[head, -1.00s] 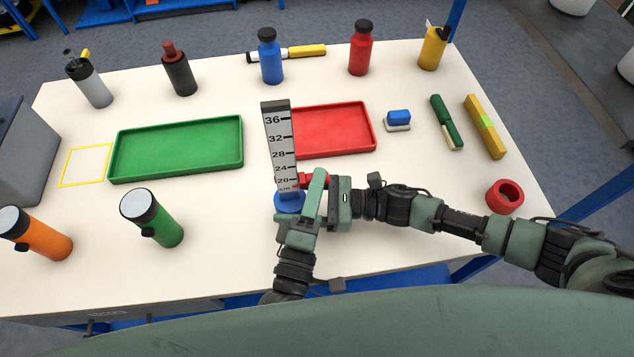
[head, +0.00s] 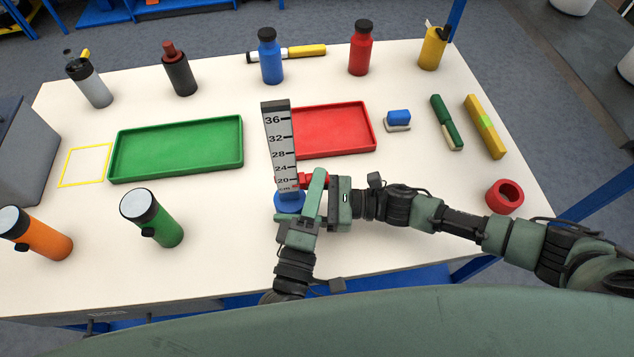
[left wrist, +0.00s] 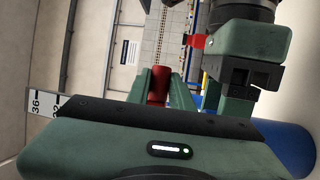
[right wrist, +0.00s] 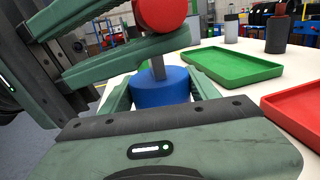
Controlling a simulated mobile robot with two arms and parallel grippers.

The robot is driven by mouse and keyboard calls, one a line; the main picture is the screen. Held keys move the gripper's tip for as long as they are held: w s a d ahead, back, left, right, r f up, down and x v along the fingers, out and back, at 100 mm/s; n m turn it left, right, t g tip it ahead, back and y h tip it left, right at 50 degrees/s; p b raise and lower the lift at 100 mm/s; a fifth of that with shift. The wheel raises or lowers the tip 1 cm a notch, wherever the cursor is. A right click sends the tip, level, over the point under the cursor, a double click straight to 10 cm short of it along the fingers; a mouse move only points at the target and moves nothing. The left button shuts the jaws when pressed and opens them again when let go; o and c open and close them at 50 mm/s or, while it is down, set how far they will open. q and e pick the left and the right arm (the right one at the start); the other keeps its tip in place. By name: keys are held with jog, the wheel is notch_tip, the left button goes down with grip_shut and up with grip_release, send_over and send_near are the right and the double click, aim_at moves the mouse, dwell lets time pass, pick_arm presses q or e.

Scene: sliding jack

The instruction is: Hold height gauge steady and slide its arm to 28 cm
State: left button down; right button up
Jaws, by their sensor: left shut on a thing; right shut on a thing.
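The height gauge has a grey upright scale (head: 278,135) with black numbers and a round blue base (head: 289,204). It stands upright on the table. Its red arm (head: 303,181) sits low, beside the 20 mark; the exact reading is hard to tell. My left gripper (head: 316,180) is shut on the red arm, whose red round end shows between its fingers in the left wrist view (left wrist: 160,85). My right gripper (head: 302,201) is shut on the blue base, seen between its fingers in the right wrist view (right wrist: 160,88). The left gripper partly hides the right one's fingers in the head view.
A red tray (head: 335,131) lies just behind the gauge, a green tray (head: 180,148) to its left. Several bottles line the back.

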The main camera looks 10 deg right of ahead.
pick_arm(q)
notch_tip(320, 180, up, 7)
dwell(0.3)
jog(key=shift+f, duration=0.1)
jog(key=c, duration=1.2)
grip_release()
jog(key=shift+c, duration=0.2)
jog(key=v, duration=1.2)
